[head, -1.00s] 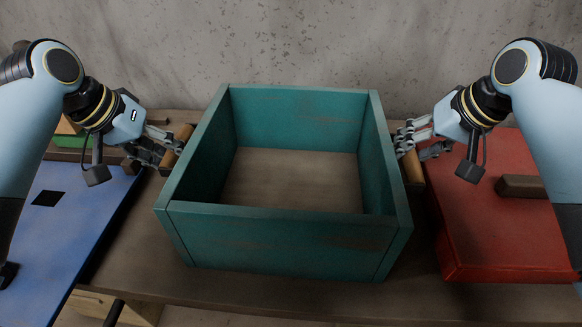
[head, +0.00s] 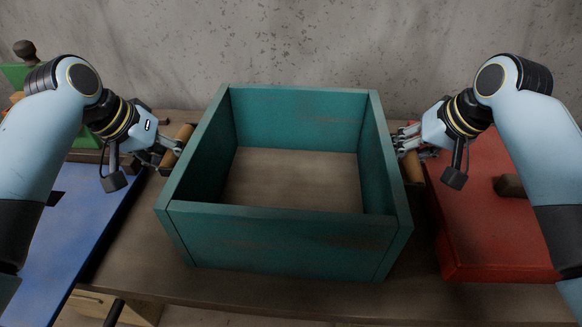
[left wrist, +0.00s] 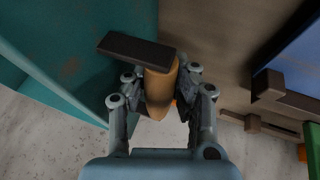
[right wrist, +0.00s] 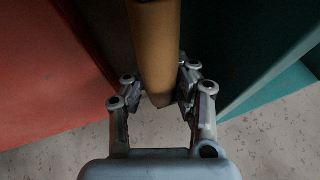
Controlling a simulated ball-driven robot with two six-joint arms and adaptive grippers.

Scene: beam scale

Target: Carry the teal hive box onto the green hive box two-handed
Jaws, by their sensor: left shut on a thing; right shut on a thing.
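The teal hive box (head: 290,240) is an open wooden frame in the middle of the dark bench, with a wooden handle on each side. My left gripper (head: 172,152) is shut on its left handle (head: 181,138). The left wrist view shows the fingers (left wrist: 160,100) on both sides of that handle (left wrist: 161,85). My right gripper (head: 403,146) is shut on the right handle (head: 413,172), and the right wrist view shows its fingers (right wrist: 161,97) around it. The box looks level. A green thing (head: 89,143), perhaps the green hive box, is mostly hidden behind my left arm.
A blue panel (head: 75,225) lies left of the teal box. A red box or lid (head: 490,235) with a dark block (head: 508,186) on it is close on the right. A grey wall (head: 300,40) stands behind. A light wooden piece (head: 140,305) shows below the bench's front edge.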

